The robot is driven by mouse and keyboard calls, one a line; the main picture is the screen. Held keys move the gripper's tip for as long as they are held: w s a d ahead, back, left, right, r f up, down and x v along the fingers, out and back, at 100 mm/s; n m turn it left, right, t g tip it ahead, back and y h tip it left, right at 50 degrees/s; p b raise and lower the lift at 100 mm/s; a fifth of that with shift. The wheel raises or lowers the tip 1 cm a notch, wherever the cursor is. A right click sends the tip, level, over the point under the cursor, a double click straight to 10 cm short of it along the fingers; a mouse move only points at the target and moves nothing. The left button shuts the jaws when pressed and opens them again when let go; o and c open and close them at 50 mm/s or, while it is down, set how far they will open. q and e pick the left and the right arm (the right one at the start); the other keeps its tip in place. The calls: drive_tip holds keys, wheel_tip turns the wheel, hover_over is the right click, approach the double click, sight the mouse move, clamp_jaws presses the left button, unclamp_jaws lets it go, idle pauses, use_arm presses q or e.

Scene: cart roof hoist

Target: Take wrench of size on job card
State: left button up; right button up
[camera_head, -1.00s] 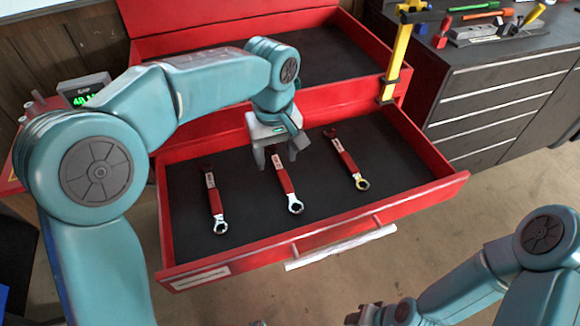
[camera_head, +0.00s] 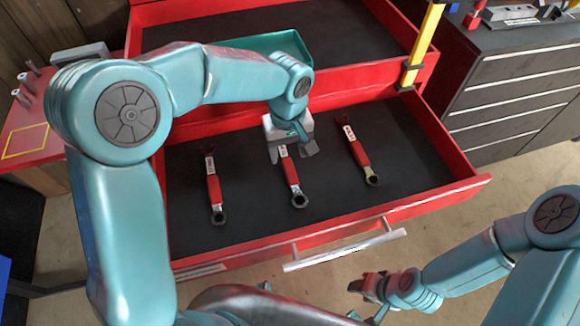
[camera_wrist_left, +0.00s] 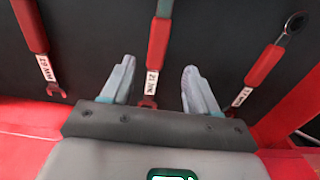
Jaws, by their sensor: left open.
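Three red-handled wrenches lie in the open red drawer (camera_head: 330,240): a left one (camera_head: 214,188), a middle one (camera_head: 293,180) and a right one (camera_head: 358,155). My left gripper (camera_head: 293,152) is open and empty over the upper part of the middle wrench. In the left wrist view, the middle wrench (camera_wrist_left: 158,40) runs between the spread fingers of this gripper (camera_wrist_left: 159,70). White size labels show on the handles; the middle one seems to read 21 MM. My right gripper (camera_head: 368,288) is below the drawer front, its jaws unclear. No job card is recognisable.
The drawer's handle (camera_head: 345,250) juts out in front. A yellow upright post (camera_head: 424,45) stands at the back right. A dark drawer cabinet (camera_head: 520,95) is to the right. A red surface with a yellow outline (camera_head: 25,140) is at the left. Dark liner between the wrenches is bare.

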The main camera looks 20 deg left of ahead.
sight(289, 168)
use_arm(q)
drive_tip(key=f, duration=0.6)
drive_tip(key=shift+w+f, duration=0.35)
drive_tip(key=shift+f, duration=0.05)
drive_tip(key=shift+s, duration=0.1)
clamp_jaws()
